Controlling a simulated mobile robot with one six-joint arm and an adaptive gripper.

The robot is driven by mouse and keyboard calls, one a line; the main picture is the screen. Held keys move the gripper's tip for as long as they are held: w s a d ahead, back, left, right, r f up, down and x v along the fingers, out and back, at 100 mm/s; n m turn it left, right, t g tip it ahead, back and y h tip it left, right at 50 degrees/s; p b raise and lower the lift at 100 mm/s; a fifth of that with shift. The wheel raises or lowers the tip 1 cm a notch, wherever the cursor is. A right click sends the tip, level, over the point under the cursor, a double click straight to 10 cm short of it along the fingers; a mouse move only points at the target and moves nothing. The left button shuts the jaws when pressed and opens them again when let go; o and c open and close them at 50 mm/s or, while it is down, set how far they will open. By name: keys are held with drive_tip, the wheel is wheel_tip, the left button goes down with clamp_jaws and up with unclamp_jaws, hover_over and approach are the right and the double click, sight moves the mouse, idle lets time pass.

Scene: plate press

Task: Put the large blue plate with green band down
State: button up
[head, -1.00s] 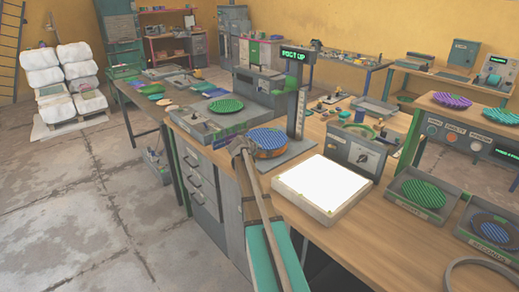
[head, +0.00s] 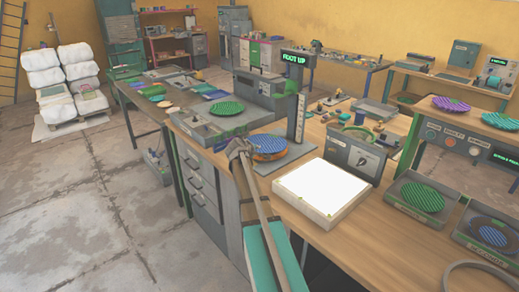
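A blue striped plate (head: 270,142) sits over an orange-brown round piece (head: 270,155) at the foot of the press, below its upright grey column (head: 300,117). Whether the plate has a green band is too small to tell. My gripper (head: 241,147) is at the left edge of this plate, seen from behind. Its fingers are small and partly hidden, so I cannot tell whether they grip the rim or are only beside it. The press display (head: 294,58) reads "FOOT UP" in green.
A lit white panel (head: 322,189) lies right of the press, beside a grey gauge box (head: 352,158). A green plate (head: 226,108) lies on a grey tray at the left. Two trays with plates (head: 422,197) (head: 494,233) stand at the right. Bare wood shows in front of them.

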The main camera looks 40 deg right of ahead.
drive_tip(key=p+v, duration=0.4)
drive_tip(key=v, duration=0.5)
drive_tip(key=shift+s+a, duration=0.1)
drive_tip(key=shift+a, duration=0.1)
idle(0.3)
drive_tip(key=s+a+f+m+g+y, duration=0.1)
drive_tip(key=s+a+f+m+y, duration=0.1)
drive_tip(key=s+a, duration=0.5)
drive_tip(key=s+a+f+m+g+y, duration=0.1)
drive_tip(key=s+a+f+y, duration=0.3)
drive_tip(key=a, duration=1.2)
drive_tip(key=s+a+f+m+g+y, duration=0.2)
drive_tip(key=s+a+f+g+y, duration=0.1)
drive_tip(key=s+a, duration=0.7)
drive_tip(key=shift+s+a+m+y, duration=0.3)
drive_tip(key=shift+a+y, duration=0.5)
drive_tip(key=shift+a, duration=0.45)
drive_tip(key=shift+r+p, duration=0.45)
drive_tip(key=shift+p, duration=0.05)
